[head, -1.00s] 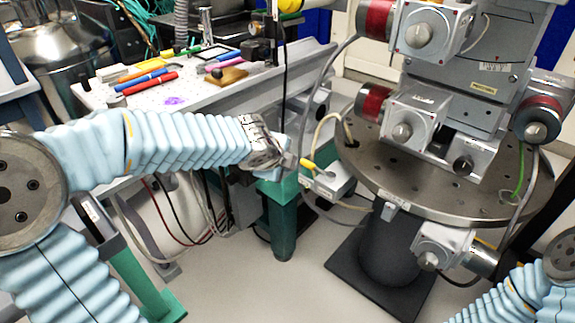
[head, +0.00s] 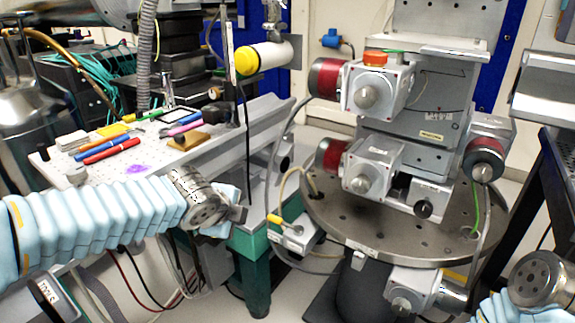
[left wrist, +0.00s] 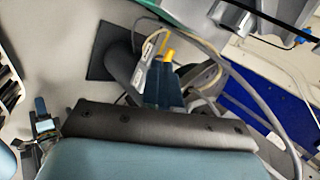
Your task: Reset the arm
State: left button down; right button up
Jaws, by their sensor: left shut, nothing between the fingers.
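My left arm comes in from the left in the head view in a light blue ribbed sleeve. Its gripper (head: 238,213) is small and partly hidden by the wrist, beside the front edge of the white perforated table. In the left wrist view the fingers (left wrist: 165,88) are together with nothing held between them. Part of my right arm shows at the lower right corner of the head view; its gripper is out of the picture.
The white table (head: 103,187) holds several coloured pens and a brown block (head: 192,142). A round metal stage (head: 350,228) bears motor units at the right. A small grey box (head: 297,235) with cables sits between my left gripper and the stage. Floor shows below.

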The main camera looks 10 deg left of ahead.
pick_arm(q)
jog(key=s+d+f+n+g+h, duration=0.15)
jog(key=d+f+n, duration=0.25)
jog(key=f, duration=0.7)
jog(key=s+d+f+n+g+h, duration=0.1)
jog(key=d+f+n+g+h, duration=0.3)
jog(key=f, duration=0.7)
jog(key=s+d+f+n+g, duration=0.1)
jog(key=s+d+f+n, duration=0.1)
jog(key=s+f+n, duration=0.4)
jog(key=s+d+f+n+g+y, duration=0.1)
jog(key=s+f+n, duration=0.4)
jog(key=f, duration=0.9)
jog(key=s+d, duration=0.1)
jog(key=s, duration=0.1)
jog(key=shift+s+d+n, duration=0.3)
jog(key=shift+s+n, duration=0.1)
